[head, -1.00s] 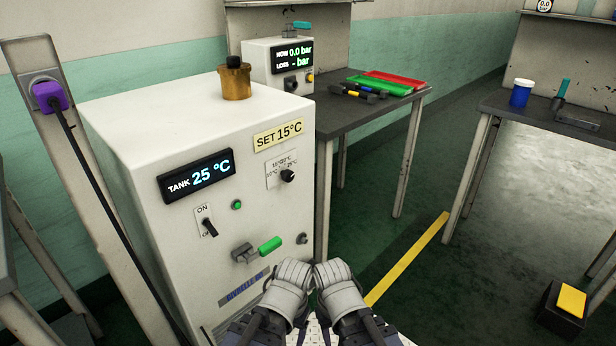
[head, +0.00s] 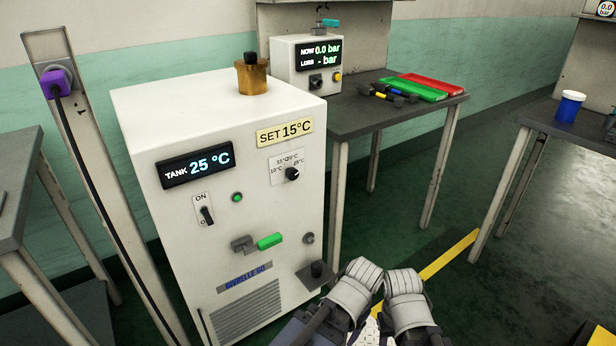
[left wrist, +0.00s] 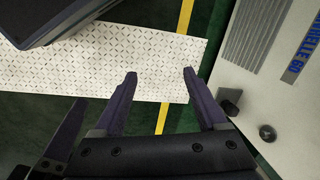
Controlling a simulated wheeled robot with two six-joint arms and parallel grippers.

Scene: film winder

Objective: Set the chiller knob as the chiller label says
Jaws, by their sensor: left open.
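The chiller is a white cabinet (head: 150,112) left of centre in the head view. Its yellow label (head: 285,132) reads SET 15°C. The black chiller knob (head: 292,174) sits on a small dial plate marked 10, 15, 20 and 25°C; its pointer seems turned right, towards 25. The tank display (head: 195,165) reads 25 °C. My left gripper (left wrist: 160,78) is open and empty in the left wrist view, above the floor beside the chiller's lower front. In the head view both my grippers are at bottom centre, below and right of the knob. The right gripper's fingers are not clear.
A dark table (head: 436,105) with green and red trays stands behind right. A purple plug (head: 58,82) is on a post at left.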

